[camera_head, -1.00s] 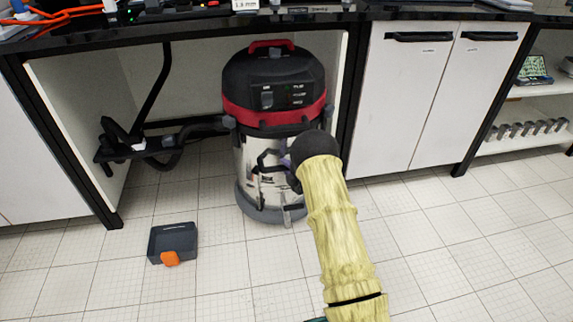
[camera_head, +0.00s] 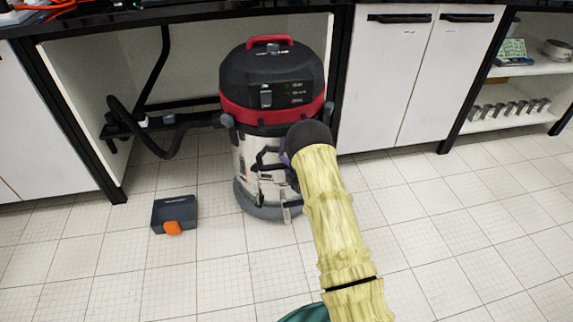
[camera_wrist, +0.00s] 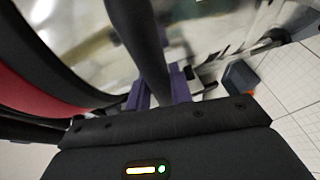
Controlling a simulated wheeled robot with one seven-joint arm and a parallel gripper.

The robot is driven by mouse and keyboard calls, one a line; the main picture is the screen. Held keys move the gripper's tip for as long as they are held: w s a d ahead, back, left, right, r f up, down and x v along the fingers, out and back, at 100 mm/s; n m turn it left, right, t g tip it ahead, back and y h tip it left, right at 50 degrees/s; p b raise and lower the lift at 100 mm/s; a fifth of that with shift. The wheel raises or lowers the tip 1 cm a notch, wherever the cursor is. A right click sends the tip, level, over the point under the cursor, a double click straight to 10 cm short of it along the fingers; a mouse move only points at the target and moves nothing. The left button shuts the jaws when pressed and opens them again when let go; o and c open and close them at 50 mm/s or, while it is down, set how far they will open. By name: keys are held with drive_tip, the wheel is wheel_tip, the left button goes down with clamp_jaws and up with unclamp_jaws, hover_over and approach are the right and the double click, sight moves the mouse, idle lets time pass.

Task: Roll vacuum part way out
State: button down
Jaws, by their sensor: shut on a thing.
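The vacuum (camera_head: 262,98), with a black and red top and a shiny steel drum, stands upright on the floor at the bench opening. The front of its base lies forward of the bench legs. My gripper (camera_head: 286,160) is at the front of the drum, partly hidden by my wrist and arm. In the wrist view, its purple fingers (camera_wrist: 158,92) are shut on the vacuum's black bar handle (camera_wrist: 142,40). The vacuum's black hose (camera_head: 150,143) bends back to the left inside the bay.
A dark box with an orange part (camera_head: 174,214) lies on the floor left of the vacuum. The bench's left leg (camera_head: 85,150) and the white cabinet doors (camera_head: 420,85) flank the opening. The tiled floor (camera_head: 440,225) in front and to the right is clear.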

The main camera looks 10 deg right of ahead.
drive_tip(key=shift+d, duration=0.3)
drive_tip(key=c, duration=1.4)
unclamp_jaws()
drive_tip(key=shift+c, duration=0.2)
drive_tip(key=shift+o, duration=0.9)
drive_tip(key=shift+a, duration=0.15)
drive_tip(key=shift+w, duration=0.1)
drive_tip(key=p+v, duration=0.5)
drive_tip(key=v, duration=1.2)
drive_tip(key=shift+s, duration=0.25)
drive_tip(key=shift+p, duration=0.3)
